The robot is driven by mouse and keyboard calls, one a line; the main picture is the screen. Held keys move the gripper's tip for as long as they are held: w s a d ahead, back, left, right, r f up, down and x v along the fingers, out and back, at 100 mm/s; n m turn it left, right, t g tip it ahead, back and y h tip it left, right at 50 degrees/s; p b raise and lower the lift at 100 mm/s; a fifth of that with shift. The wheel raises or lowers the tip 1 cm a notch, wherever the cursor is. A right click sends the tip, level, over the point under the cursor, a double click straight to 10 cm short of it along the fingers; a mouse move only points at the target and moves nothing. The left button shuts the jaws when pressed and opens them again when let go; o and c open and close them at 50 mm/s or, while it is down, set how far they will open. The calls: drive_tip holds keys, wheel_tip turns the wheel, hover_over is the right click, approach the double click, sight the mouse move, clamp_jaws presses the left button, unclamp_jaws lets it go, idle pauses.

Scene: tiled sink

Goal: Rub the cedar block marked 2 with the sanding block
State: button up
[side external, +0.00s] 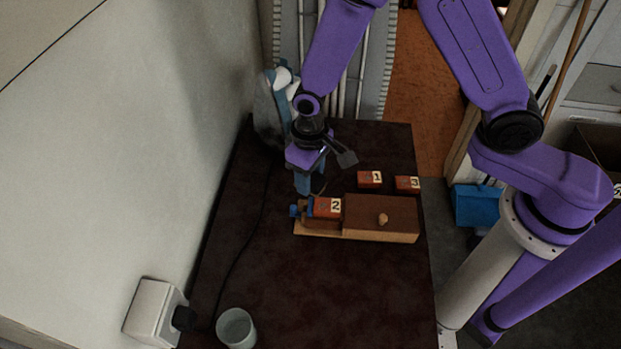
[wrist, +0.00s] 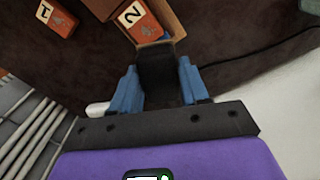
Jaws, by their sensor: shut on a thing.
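The red-orange cedar block marked 2 (side external: 327,208) sits at the left end of a wooden fixture (side external: 318,234). It also shows at the top of the wrist view (wrist: 137,20). My gripper (side external: 304,188) is above and just behind that end of the fixture. In the wrist view, its blue fingers (wrist: 158,88) are shut on a dark block, apparently the sanding block (wrist: 157,72). The held block lies close to the fixture's edge; I cannot tell whether it touches anything. In the side view the fingers mostly hide it.
Blocks marked 1 (side external: 370,179) and 3 (side external: 407,183) lie behind the fixture. A wooden lid with a knob (side external: 382,219) covers the fixture's right part. A pale cup (side external: 236,328) stands at the front, with a cable along the left. The dark table's front middle is clear.

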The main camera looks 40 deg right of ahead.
sight(310, 205)
drive_tip(key=n, duration=0.3)
drive_tip(key=shift+w+d+r+n, duration=0.2)
drive_tip(key=shift+w+n, duration=0.1)
drive_tip(key=shift+n, duration=0.1)
drive_tip(key=shift+f, duration=0.15)
drive_tip(key=shift+f, duration=3.65)
drive_tip(key=shift+s+d+f, duration=0.15)
drive_tip(key=shift+d+f, duration=0.05)
drive_tip(key=shift+f, duration=0.1)
drive_tip(key=shift+c, duration=0.4)
drive_tip(key=shift+s+d, duration=1.9)
drive_tip(key=shift+s, duration=0.05)
drive_tip(key=shift+w+a, duration=2.1)
wheel_tip(310, 205, up, 3)
drive_tip(key=shift+w+f, duration=0.1)
drive_tip(key=shift+f, duration=0.1)
drive_tip(key=shift+r, duration=2.8)
